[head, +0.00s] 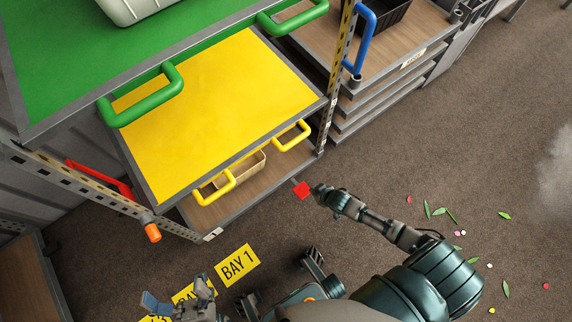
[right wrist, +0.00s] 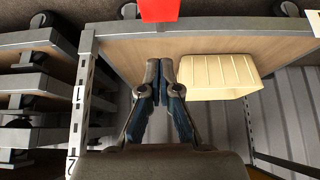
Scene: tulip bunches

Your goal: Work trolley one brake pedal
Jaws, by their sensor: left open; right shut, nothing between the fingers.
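A red brake pedal (head: 302,190) sticks out at the front edge of the low wooden trolley deck (head: 240,198), under the yellow shelf. It also shows at the top of the right wrist view (right wrist: 159,10), partly cut off. My right gripper (head: 319,192) is shut and empty, its fingertips right beside the pedal. In the right wrist view the closed fingertips (right wrist: 159,66) point toward the pedal with a small gap in the picture; I cannot tell whether they touch. My left gripper (head: 180,298) is open and empty, low in the head view, far from the pedal.
The yellow shelf (head: 220,110) and green shelf (head: 70,60) stand above the deck. A cream bin (right wrist: 218,74) sits on the deck. Yellow handles (head: 293,136) and a rack post (head: 340,70) are close by. Floor to the right is open, with scattered leaves (head: 440,211) and petals.

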